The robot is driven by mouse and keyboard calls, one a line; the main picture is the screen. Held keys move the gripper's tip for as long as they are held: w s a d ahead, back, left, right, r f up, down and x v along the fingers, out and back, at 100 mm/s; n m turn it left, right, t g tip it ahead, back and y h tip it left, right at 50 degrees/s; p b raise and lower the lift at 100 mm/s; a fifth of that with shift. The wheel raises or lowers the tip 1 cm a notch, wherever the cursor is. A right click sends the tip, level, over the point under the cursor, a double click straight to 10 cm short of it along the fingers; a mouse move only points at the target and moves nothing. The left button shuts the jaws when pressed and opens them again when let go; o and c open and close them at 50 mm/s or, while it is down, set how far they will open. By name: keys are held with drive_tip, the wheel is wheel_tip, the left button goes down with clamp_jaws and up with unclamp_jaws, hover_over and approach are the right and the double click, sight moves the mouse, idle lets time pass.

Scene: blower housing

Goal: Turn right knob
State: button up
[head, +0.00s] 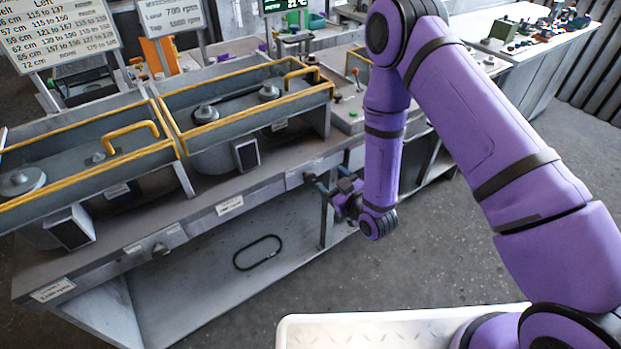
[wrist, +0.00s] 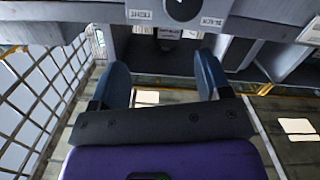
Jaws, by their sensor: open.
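The right knob (wrist: 183,8) is a dark round knob on the grey front rail of the bench, partly cut off by the top edge of the wrist view. White labels sit on either side of it. My gripper (wrist: 163,62) is open, with its two blue fingers apart and nothing between them. The knob lies beyond the fingertips, a little right of the middle of the gap. In the head view my gripper (head: 322,187) is close to the bench's front edge, and the right knob is hard to make out there. The left knob (head: 160,249) is on the same rail.
The grey bench (head: 205,210) carries two yellow-railed covers (head: 250,85) with handles. A black belt loop (head: 257,252) lies on the lower shelf. Open floor (head: 450,235) lies right of my gripper.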

sight(311, 179)
drive_tip(key=s+f, duration=0.4)
drive_tip(key=shift+t+y, duration=0.4)
drive_tip(key=x, duration=1.1)
drive_tip(key=c, duration=0.9)
